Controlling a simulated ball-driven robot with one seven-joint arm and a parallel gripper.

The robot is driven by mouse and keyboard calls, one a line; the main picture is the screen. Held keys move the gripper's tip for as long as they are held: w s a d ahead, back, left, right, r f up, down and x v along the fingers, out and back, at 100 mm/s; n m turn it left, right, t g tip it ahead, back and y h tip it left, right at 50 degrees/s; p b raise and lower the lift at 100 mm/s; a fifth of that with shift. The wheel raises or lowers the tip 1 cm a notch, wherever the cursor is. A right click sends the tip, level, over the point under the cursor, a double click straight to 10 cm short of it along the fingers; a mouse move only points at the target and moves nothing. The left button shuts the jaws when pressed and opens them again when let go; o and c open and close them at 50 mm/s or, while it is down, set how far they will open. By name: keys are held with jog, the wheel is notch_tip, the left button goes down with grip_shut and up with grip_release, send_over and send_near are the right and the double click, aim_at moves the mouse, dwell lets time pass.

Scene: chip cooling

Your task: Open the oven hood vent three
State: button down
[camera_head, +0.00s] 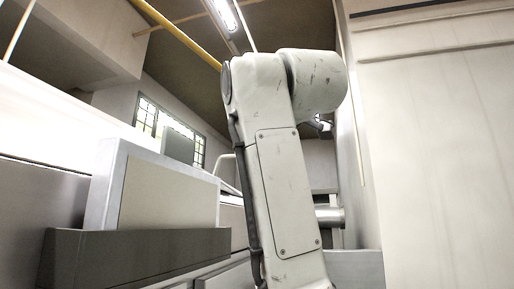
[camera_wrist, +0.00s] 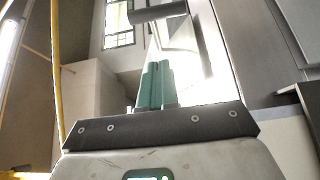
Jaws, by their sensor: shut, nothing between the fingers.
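My gripper (camera_wrist: 157,68) shows in the wrist view with its teal fingers pressed together and nothing held between them. Beyond the fingertips is a pale panel (camera_wrist: 180,36) with a dark bar (camera_wrist: 158,12) at its top. I cannot tell whether the fingers touch it. In the head view, my arm fills the middle and my gripper is hidden. A pale upright panel (camera_head: 165,195) stands in a grey ledge (camera_head: 140,260) on the left. No number is readable, so I cannot tell which part is oven hood vent three.
A large pale wall (camera_head: 435,150) stands close on the right in the head view. A yellow pipe (camera_head: 178,32) runs overhead, and a window (camera_head: 170,125) is at the back. In the wrist view, grey casing (camera_wrist: 265,75) lies close to the right of my gripper; the left side looks more open.

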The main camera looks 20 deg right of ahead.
jog(key=w+d+p, duration=0.3)
jog(key=w+p, duration=0.1)
jog(key=w, duration=0.4)
jog(key=shift+w, duration=0.25)
jog(key=shift+d, duration=0.15)
